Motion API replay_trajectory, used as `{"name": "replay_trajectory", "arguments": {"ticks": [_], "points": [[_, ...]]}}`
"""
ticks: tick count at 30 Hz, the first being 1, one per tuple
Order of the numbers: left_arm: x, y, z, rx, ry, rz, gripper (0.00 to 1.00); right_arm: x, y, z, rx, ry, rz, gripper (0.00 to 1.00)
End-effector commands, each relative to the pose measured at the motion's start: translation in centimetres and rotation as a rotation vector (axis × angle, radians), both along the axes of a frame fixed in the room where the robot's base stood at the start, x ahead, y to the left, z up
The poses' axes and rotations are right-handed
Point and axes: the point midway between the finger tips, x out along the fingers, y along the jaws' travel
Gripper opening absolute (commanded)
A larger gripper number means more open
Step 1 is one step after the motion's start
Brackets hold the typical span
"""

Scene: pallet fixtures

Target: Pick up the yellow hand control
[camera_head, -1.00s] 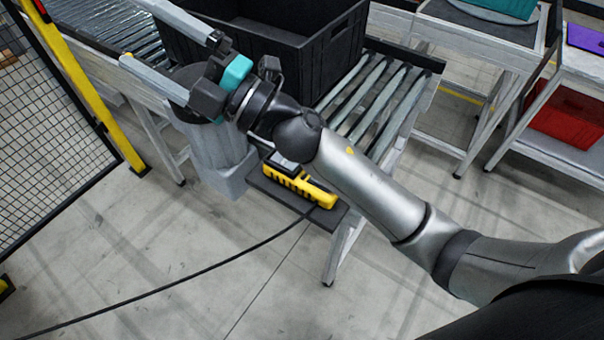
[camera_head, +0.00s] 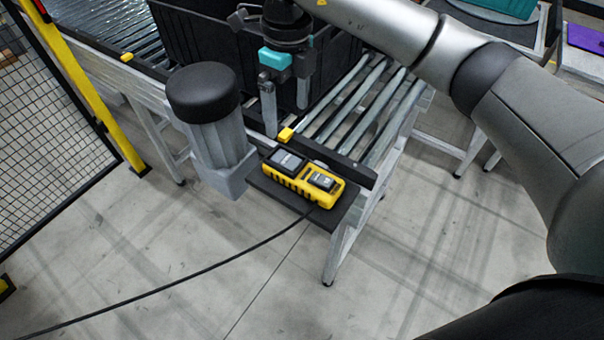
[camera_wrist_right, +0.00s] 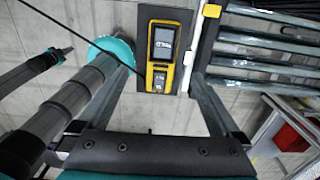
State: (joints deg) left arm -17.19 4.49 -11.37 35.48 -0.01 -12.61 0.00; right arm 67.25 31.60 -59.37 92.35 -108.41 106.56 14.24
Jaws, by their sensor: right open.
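The yellow hand control (camera_head: 304,181), with a dark screen and a black button area, lies on a dark shelf plate (camera_head: 335,214) at the end of the roller conveyor. In the right wrist view the hand control (camera_wrist_right: 163,56) lies ahead of the fingertips, with its screen end farther away. My right gripper (camera_head: 286,118) is open and empty, pointing down above and behind the control in the head view, apart from it. In the wrist view the right gripper's fingers (camera_wrist_right: 161,76) are spread wide. My left gripper is not in view.
A grey motor with a black cap (camera_head: 203,93) stands close left of the control. A black crate (camera_head: 190,35) sits on the conveyor behind my right gripper. A black cable (camera_head: 200,273) runs from the control across the floor. A mesh fence (camera_head: 45,140) stands at left.

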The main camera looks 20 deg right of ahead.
Motion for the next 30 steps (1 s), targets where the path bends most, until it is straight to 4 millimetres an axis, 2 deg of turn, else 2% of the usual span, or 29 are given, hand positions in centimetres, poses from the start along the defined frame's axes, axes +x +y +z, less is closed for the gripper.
{"name": "replay_trajectory", "arguments": {"ticks": [4, 15, 23, 30], "points": [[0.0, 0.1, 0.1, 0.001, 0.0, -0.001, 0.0, 0.1, -0.9, -1.2, -0.037, 0.004, -0.013, 1.0], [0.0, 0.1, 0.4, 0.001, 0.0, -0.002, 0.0, 0.0, -0.8, -8.5, -0.032, 0.004, -0.011, 1.0], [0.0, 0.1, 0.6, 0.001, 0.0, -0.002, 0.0, -0.1, -0.7, -10.4, -0.032, 0.003, -0.01, 1.0], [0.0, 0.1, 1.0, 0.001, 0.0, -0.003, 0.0, -0.4, -0.5, -13.9, -0.03, 0.004, -0.01, 1.0]]}}
